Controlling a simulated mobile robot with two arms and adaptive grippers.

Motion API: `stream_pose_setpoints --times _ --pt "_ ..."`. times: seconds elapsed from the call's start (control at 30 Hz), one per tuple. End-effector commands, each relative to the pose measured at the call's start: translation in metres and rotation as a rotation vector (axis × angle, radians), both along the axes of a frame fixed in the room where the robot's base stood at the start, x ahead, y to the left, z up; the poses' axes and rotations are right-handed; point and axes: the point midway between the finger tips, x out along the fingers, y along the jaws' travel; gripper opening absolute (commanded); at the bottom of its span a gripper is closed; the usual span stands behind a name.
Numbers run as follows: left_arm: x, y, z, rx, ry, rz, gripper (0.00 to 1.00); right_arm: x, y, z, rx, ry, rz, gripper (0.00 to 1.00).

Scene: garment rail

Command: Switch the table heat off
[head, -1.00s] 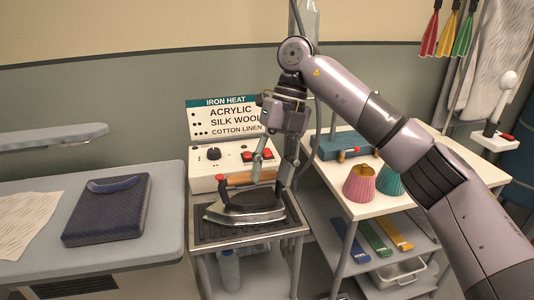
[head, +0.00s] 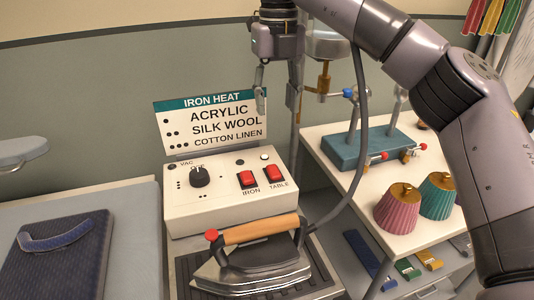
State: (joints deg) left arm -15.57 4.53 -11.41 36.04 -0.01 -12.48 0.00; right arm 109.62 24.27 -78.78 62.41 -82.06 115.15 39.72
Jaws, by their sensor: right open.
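The white control box (head: 185,216) stands behind the iron, with a black dial (head: 200,176) and two red rocker switches. The right switch, labelled TABLE (head: 274,173), and the left one, labelled IRON (head: 247,179), are both unobstructed. I cannot tell which way either rocker is tipped. A pale lamp (head: 264,157) sits above the TABLE switch and a dark one (head: 240,162) above the IRON switch. My right gripper (head: 277,98) is open and empty, fingers pointing down, above the switches and in front of the sign's right edge. My left gripper is out of view.
The iron (head: 255,266) with its wooden handle rests on a dark ridged stand in front of the box. The IRON HEAT sign (head: 180,123) stands behind. A grey hose curves down at right, beside a side table (head: 335,137) with a teal device (head: 372,152) and ribbed cones (head: 398,207).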

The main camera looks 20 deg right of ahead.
Motion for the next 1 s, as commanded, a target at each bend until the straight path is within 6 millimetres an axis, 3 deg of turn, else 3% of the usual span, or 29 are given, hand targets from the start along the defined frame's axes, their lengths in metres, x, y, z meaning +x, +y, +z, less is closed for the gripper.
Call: stream_pose_setpoints --times 0.17,0.3,0.43,0.57,0.8,1.0 --pt "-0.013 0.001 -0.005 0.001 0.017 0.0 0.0 0.0 -0.001 -0.011 -0.001 0.0 0.0 0.43" --pt "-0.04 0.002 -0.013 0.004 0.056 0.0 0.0 -0.001 -0.001 -0.037 0.0 0.003 0.0 0.43" --pt "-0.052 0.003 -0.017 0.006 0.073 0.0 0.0 -0.001 -0.001 -0.065 0.0 0.003 0.001 0.43" --pt "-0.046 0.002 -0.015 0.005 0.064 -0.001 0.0 -0.002 -0.001 -0.091 -0.002 0.001 -0.001 0.43" --pt "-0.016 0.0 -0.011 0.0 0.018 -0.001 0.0 -0.002 -0.001 -0.14 -0.002 0.001 -0.001 0.43" --pt "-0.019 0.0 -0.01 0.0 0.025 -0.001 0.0 -0.002 0.0 -0.165 -0.001 -0.001 -0.001 0.43"
